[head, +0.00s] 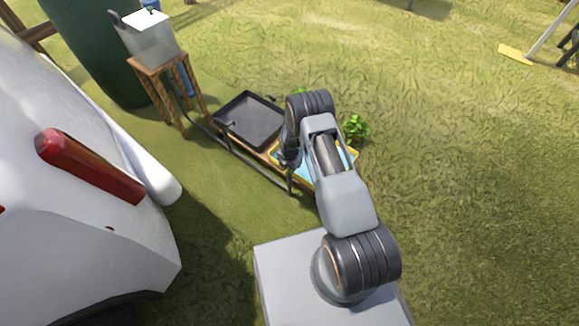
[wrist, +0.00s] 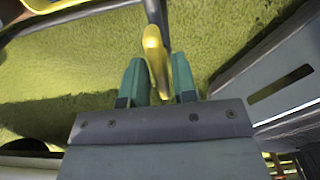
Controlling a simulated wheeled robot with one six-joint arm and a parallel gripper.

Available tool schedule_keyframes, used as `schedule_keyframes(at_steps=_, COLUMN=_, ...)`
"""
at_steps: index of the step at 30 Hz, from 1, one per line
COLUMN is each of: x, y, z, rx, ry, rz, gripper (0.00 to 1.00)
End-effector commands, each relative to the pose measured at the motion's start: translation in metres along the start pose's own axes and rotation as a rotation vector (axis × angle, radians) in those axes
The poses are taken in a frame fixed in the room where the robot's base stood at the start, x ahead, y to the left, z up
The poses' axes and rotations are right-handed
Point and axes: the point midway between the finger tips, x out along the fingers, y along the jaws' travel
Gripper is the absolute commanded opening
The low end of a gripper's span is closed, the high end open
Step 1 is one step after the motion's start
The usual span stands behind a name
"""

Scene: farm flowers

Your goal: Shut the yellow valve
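The yellow valve's lever handle (wrist: 153,45) shows in the wrist view, below a dark grey pipe (wrist: 158,12). My gripper (wrist: 158,66) has two green fingers spread apart, one on each side of the handle. The lower end of the handle lies between the fingers, with a narrow gap showing on both sides, so the gripper is not clamped on it. In the head view my arm hides the gripper and the valve.
A black tray (head: 250,121) and a yellow-rimmed tray with blue inside (head: 352,152) stand beside a dark pipe (head: 232,146). A white tank (head: 150,40) sits on a wooden stand (head: 159,68). A white vehicle body (head: 60,230) is at left.

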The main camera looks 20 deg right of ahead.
Motion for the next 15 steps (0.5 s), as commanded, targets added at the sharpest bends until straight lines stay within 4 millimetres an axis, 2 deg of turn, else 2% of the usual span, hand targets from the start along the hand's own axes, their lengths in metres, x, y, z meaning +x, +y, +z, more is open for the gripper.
schedule_keyframes(at_steps=1, x=-0.0001, y=0.0, z=0.0, rx=0.0, ry=0.0, rz=0.0, gripper=0.21)
schedule_keyframes(at_steps=8, x=-0.0001, y=0.0, z=0.0, rx=0.0, ry=0.0, rz=0.0, gripper=0.0)
schedule_keyframes(at_steps=15, x=0.0, y=-0.0001, z=0.0, rx=0.007, ry=0.0, rz=0.0, gripper=0.0)
